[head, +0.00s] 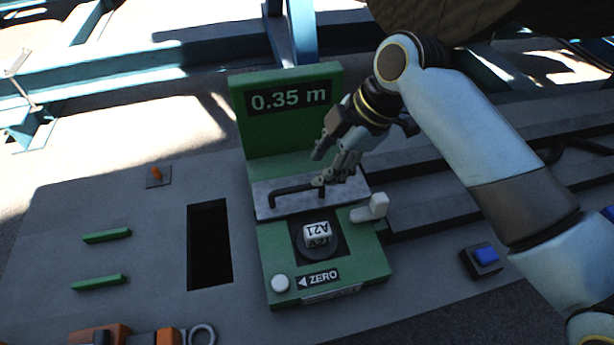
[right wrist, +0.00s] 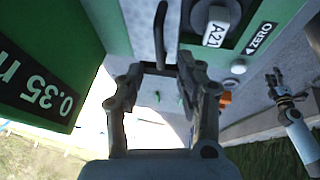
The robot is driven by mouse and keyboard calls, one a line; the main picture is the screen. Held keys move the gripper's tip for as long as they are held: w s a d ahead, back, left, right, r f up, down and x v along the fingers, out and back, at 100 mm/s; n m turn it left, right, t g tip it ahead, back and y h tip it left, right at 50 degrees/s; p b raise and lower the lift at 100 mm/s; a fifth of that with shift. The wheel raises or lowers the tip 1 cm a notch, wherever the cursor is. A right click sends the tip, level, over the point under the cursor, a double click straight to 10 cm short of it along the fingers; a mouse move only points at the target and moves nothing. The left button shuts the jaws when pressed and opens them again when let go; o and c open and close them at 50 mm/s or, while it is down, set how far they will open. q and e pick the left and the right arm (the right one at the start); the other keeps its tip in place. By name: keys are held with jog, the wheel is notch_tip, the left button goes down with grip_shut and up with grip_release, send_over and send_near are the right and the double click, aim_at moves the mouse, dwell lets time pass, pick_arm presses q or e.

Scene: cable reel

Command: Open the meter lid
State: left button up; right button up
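The green meter (head: 276,248) has an upright panel reading "0.35 m" (head: 288,97). A grey metal lid plate (head: 265,207) with a black bar handle (head: 297,189) lies across its middle and looks closed. My right gripper (head: 333,172) is at the handle's right end. In the right wrist view, my right gripper (right wrist: 160,72) has its fingers apart, with the black handle (right wrist: 160,30) running between and beyond the tips; contact is unclear. My left gripper (right wrist: 285,97) shows small at the right of that view, fingers seemingly spread, away from the meter.
A white dial block marked A21 (head: 318,235), a white button (head: 280,283) and a pale lever (head: 370,208) are on the meter. A dark slot (head: 209,245) and green bars (head: 107,236) lie left. A blue button (head: 486,254) sits right.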

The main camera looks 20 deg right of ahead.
aim_at(305, 186)
jog(key=x, duration=0.7)
jog(key=shift+c, duration=0.2)
grip_shut()
